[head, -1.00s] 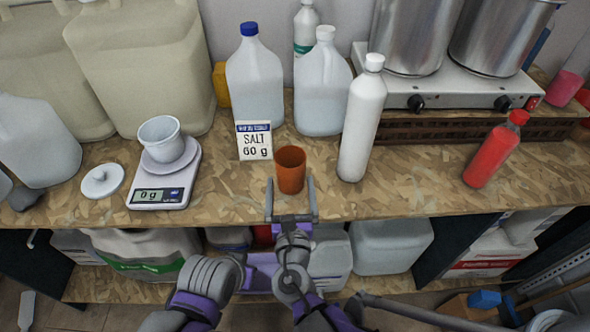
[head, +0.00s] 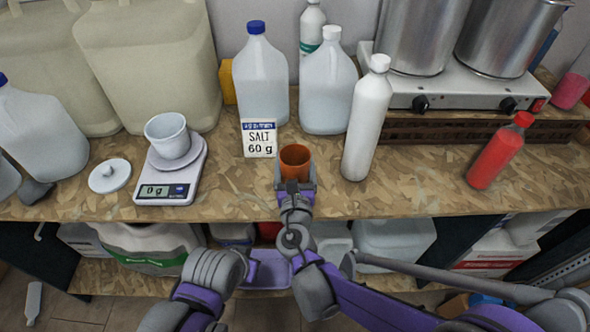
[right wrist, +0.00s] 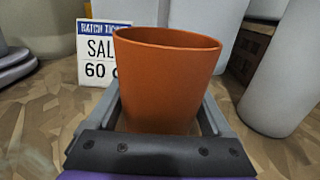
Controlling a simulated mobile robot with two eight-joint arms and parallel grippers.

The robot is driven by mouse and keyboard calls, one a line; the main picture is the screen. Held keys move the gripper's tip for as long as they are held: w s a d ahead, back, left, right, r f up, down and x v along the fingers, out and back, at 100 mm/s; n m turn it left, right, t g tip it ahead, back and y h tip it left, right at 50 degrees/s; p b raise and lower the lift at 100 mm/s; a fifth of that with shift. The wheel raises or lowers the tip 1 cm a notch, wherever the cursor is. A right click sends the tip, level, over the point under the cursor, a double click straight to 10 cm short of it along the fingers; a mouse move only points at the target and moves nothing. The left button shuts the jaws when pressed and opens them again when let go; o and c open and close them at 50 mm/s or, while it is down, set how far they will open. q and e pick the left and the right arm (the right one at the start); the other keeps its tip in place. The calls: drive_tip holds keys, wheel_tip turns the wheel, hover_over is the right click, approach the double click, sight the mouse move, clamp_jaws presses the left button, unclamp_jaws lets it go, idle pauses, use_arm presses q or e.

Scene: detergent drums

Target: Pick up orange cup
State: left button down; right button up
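The orange cup (head: 295,160) stands upright near the front edge of the wooden worktop, in front of the salt card. My right gripper (head: 295,185) reaches it from the front, with one finger on each side. In the right wrist view the cup (right wrist: 165,75) fills the middle, and the fingers lie close against its left and right sides. They look shut on it. The cup's base is partly hidden by the gripper, and no lift is visible. Part of my left arm shows at the bottom of the head view, but its gripper does not show.
The salt card (head: 259,138) stands just behind and left of the cup. A white bottle (head: 367,125) stands close on the right. A scale (head: 170,175) with a white cup (head: 168,136) is on the left.

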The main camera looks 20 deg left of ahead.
drive_tip(key=c, duration=0.9)
drive_tip(key=shift+r, duration=0.15)
